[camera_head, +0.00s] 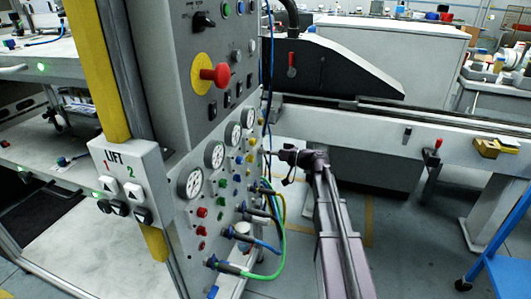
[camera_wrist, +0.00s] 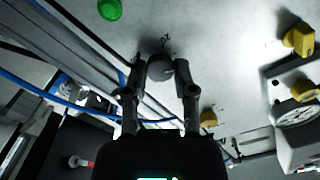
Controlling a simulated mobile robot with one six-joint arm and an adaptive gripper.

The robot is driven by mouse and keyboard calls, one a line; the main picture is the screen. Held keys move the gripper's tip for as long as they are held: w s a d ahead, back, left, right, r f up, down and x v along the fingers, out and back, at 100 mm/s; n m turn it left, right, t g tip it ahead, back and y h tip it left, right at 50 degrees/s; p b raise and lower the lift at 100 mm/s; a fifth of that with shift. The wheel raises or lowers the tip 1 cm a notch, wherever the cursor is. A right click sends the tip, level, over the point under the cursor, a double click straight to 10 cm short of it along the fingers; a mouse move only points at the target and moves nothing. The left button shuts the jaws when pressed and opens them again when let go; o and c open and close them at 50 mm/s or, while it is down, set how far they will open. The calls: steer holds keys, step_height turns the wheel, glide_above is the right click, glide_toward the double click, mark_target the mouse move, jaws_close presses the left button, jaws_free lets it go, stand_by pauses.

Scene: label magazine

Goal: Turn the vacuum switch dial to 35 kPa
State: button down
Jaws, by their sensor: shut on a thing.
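In the wrist view, a small round grey dial (camera_wrist: 160,68) stands out from the pale panel (camera_wrist: 225,60), with small dark figures printed just above it that are too small to read surely. My gripper (camera_wrist: 161,76) has one finger on each side of the dial and is shut on it. The dial's pointer setting cannot be read. In the head view, my gripper (camera_head: 272,152) reaches the right part of the control panel (camera_head: 222,188) from the right; the dial cannot be made out there.
The panel carries several round gauges (camera_head: 190,183), coloured buttons and a red mushroom button (camera_head: 215,74). Green and blue hoses (camera_head: 262,275) loop out below my gripper. In the wrist view, a green button (camera_wrist: 110,9) and yellow knobs (camera_wrist: 299,39) flank the dial.

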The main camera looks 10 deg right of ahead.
steer(key=shift+c, duration=2.2)
jaws_free()
steer(key=shift+d, duration=0.1)
steer(key=v, duration=1.2)
